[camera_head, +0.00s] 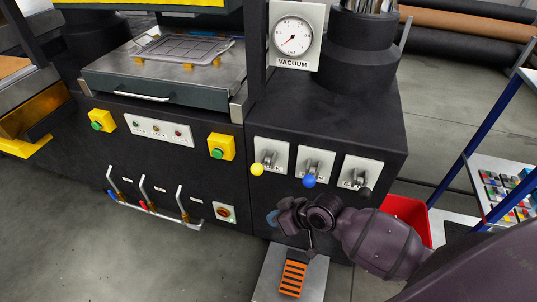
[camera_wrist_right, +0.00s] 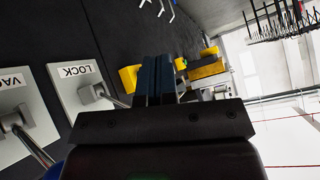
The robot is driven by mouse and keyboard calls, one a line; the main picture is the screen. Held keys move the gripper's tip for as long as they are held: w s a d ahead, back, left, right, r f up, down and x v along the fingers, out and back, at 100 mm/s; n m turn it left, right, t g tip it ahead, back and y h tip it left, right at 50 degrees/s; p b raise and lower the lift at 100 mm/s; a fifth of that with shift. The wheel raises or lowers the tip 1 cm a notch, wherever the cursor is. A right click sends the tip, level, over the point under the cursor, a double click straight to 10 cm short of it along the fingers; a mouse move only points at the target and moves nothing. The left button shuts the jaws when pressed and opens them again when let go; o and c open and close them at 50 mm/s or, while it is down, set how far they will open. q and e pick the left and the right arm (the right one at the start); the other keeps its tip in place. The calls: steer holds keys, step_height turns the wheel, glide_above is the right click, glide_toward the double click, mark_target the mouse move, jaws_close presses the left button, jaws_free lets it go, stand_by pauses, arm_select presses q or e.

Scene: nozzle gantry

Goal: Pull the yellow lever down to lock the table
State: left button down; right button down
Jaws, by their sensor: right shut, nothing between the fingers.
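The yellow lever (camera_head: 257,169) is a short metal rod with a yellow ball, on a white plate at the left of a row of three levers on the black cabinet front. The plate reads LOCK in the right wrist view (camera_wrist_right: 72,73), where the rod (camera_wrist_right: 118,102) runs out and its ball end is hidden behind my gripper. My right gripper (camera_head: 274,217) is below the yellow lever in the head view, apart from it there. Its fingers (camera_wrist_right: 156,78) are shut with nothing between them. My left gripper is not in view. The table (camera_head: 170,85) is at the upper left.
A blue-knobbed lever (camera_head: 309,181) and a black-knobbed lever (camera_head: 364,189) sit to the right of the yellow one. A vacuum gauge (camera_head: 294,36) stands above. A red bin (camera_head: 408,214) is behind my right arm. An orange-slotted item (camera_head: 292,279) is below my gripper.

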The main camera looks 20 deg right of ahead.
steer(key=w+d+r+n+g+p, duration=0.1)
steer(key=w+d+r+g+p, duration=0.15)
steer(key=w+r, duration=0.4)
steer(key=g+p, duration=0.1)
steer(key=g, duration=0.1)
glide_toward(261, 165)
steer(key=shift+w+d+r, duration=0.25)
steer(key=shift+d+r, duration=0.7)
steer(key=shift+r, duration=0.1)
steer(key=x, duration=0.8)
steer(key=shift+a+f, duration=0.1)
steer(key=shift+f, duration=0.35)
steer(key=shift+w+a+f, duration=0.15)
steer(key=shift+a+f, duration=0.15)
steer(key=shift+f, duration=0.25)
steer(key=shift+f, duration=0.1)
